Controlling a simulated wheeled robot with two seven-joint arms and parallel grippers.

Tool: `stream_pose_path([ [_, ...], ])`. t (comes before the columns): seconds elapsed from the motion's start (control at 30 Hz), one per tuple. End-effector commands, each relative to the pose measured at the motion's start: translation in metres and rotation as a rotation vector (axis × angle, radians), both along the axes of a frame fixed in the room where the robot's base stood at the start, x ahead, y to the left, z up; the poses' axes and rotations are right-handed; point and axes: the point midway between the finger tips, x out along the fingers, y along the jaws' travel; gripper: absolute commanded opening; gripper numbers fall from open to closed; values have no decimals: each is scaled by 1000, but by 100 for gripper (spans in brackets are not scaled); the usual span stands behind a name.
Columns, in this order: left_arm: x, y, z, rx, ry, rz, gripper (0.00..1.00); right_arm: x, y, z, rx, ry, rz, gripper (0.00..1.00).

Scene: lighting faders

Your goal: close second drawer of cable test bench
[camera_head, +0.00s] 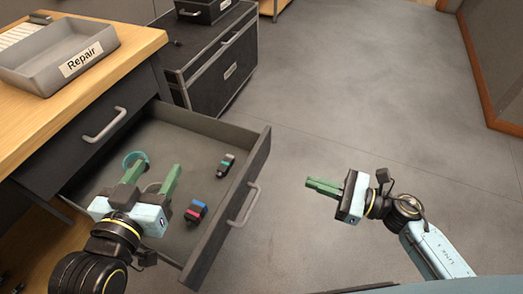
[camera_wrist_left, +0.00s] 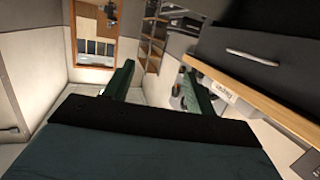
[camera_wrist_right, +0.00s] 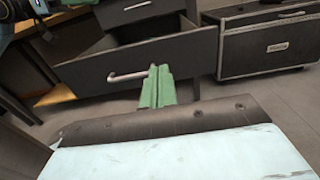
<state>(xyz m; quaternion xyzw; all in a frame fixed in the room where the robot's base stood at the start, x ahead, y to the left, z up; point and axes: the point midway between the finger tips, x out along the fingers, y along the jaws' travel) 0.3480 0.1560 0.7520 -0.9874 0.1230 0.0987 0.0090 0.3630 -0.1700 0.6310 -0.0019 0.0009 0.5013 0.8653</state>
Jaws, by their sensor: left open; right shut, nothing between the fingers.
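The second drawer (camera_head: 262,150) of the wooden-topped bench is pulled far out, below a shut top drawer (camera_head: 75,140). Its front carries a silver bar handle (camera_head: 245,205), which also shows in the right wrist view (camera_wrist_right: 128,76). My left gripper (camera_head: 152,172) is open, its green fingers apart, above the left part of the open drawer. My right gripper (camera_head: 325,186) is shut and empty, in the air to the right of the drawer front and apart from it. In the right wrist view its fingers (camera_wrist_right: 156,86) point toward the drawer front.
Inside the drawer lie a teal ring (camera_head: 135,158), a small black item with a green part (camera_head: 226,164) and a red-and-blue item (camera_head: 196,211). A grey Repair tray (camera_head: 40,78) sits on the bench top. A black case (camera_head: 215,60) stands behind. The floor right is clear.

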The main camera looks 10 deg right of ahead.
Motion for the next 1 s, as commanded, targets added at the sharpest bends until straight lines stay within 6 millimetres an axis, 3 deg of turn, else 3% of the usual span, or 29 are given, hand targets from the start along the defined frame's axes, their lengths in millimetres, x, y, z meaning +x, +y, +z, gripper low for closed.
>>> stream_pose_path([
  [0.6,2,-13,63,-116,-385,-27,56,58,99,0,6,0,-2,0],
  [1.0,-3,-15,83,-151,-493,-33,56,68,118,0,5,2,-3,0],
])
